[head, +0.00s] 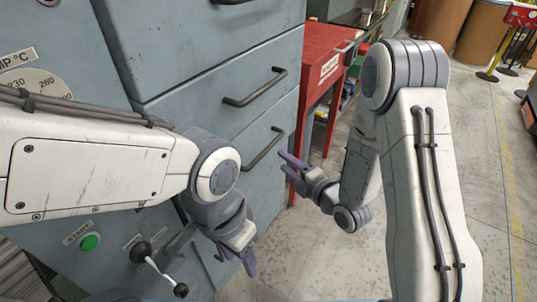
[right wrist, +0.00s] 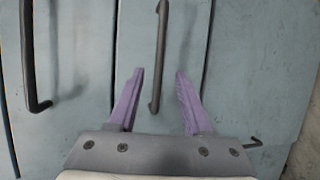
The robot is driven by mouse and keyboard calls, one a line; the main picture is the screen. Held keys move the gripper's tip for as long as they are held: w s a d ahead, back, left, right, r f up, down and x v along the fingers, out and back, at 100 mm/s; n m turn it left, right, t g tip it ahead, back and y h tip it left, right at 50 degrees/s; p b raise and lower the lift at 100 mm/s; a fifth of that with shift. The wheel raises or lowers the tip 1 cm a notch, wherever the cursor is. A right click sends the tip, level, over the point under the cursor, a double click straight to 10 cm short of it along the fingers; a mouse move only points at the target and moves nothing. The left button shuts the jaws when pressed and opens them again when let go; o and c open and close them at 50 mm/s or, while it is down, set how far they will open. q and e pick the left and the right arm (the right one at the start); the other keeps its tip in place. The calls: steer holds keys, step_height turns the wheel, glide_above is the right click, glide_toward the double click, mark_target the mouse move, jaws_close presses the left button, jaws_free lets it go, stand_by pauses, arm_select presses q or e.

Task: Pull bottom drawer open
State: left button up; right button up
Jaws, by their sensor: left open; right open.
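A blue-grey cabinet (head: 180,50) has stacked drawers with dark bar handles. The lowest handle clear in the head view (head: 263,148) is just left of my right gripper (head: 286,164). In the right wrist view my right gripper (right wrist: 158,88) is open, and a dark handle (right wrist: 158,55) lies between the lines of its two purple fingers, with no visible grip on it. The end of another handle (right wrist: 253,143) shows at the lower right, partly hidden by my gripper. Which is the bottom drawer's is hard to tell. My left gripper (head: 238,258) is open and empty, in front of the lower cabinet.
Another drawer handle (head: 255,88) is above. A lever with a black knob (head: 141,252) and a green button (head: 90,242) are at the lower left. A red table (head: 325,65) stands right of the cabinet. Concrete floor (head: 300,250) is clear between my arms.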

mark_target(268, 148)
steer(key=b+x, duration=0.4)
steer(key=x, duration=0.5)
steer(key=shift+w+a, duration=0.15)
steer(key=shift+w, duration=0.15)
jaws_close()
stand_by(1.1)
